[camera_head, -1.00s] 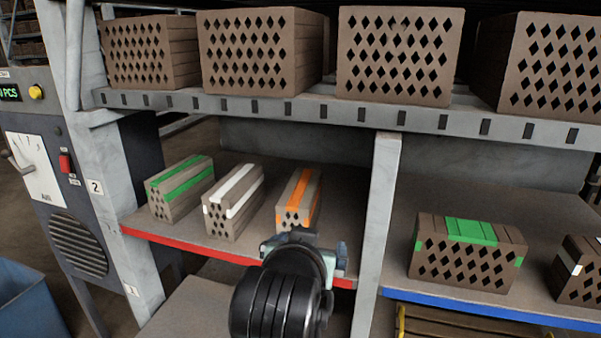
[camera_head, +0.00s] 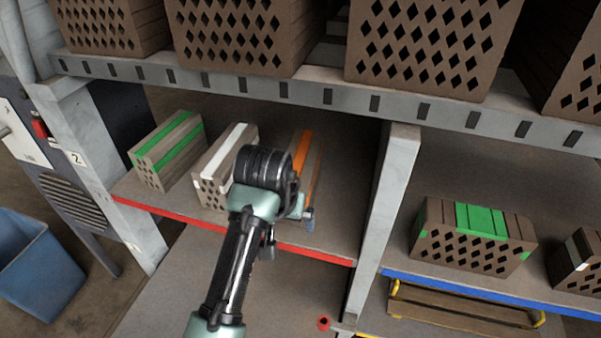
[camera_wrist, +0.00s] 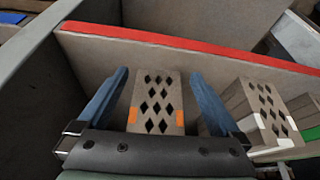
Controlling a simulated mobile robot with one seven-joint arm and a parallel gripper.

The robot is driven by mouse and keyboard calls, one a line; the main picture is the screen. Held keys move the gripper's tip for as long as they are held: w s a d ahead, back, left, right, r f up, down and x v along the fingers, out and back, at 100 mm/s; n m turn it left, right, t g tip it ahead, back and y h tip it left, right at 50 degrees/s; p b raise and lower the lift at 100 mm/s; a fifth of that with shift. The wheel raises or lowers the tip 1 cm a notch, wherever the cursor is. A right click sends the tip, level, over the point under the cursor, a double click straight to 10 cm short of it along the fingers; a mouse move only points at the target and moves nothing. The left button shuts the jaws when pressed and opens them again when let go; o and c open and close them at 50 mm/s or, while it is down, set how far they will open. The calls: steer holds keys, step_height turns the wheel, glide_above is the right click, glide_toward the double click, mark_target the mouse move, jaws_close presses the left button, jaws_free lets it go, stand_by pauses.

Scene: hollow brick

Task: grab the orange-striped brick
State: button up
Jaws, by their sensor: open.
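The orange-striped brick (camera_head: 313,160) rests on the red-edged shelf (camera_head: 335,225), the rightmost of the three bricks there. My arm covers part of it in the head view. In the wrist view the brick (camera_wrist: 158,92) shows its end face with diamond holes and orange marks. My gripper (camera_wrist: 159,76) is open, with one blue finger on each side of the brick. Gaps show beside the brick; I cannot tell how deep the fingers reach along it. In the head view my gripper (camera_head: 294,208) is at the brick's near end, mostly hidden by my wrist.
A white-striped brick (camera_head: 212,178) stands close to the left, and a green-striped brick (camera_head: 160,155) beyond it. A grey post (camera_head: 385,195) rises to the right. An upper shelf (camera_head: 280,90) with large bricks hangs above. A green-marked brick (camera_head: 465,238) sits on the blue-edged shelf.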

mark_target(301, 176)
steer(key=shift+w+d, duration=0.25)
steer(key=shift+w, duration=0.8)
steer(key=shift+w+d, duration=0.25)
steer(key=shift+w, duration=0.85)
steer(key=shift+w+d, duration=0.25)
steer(key=shift+w, duration=0.8)
steer(key=shift+w+f, duration=0.2)
steer(key=shift+f, duration=0.3)
jaws_close()
steer(key=shift+w+r, duration=0.1)
steer(key=shift+r, duration=0.05)
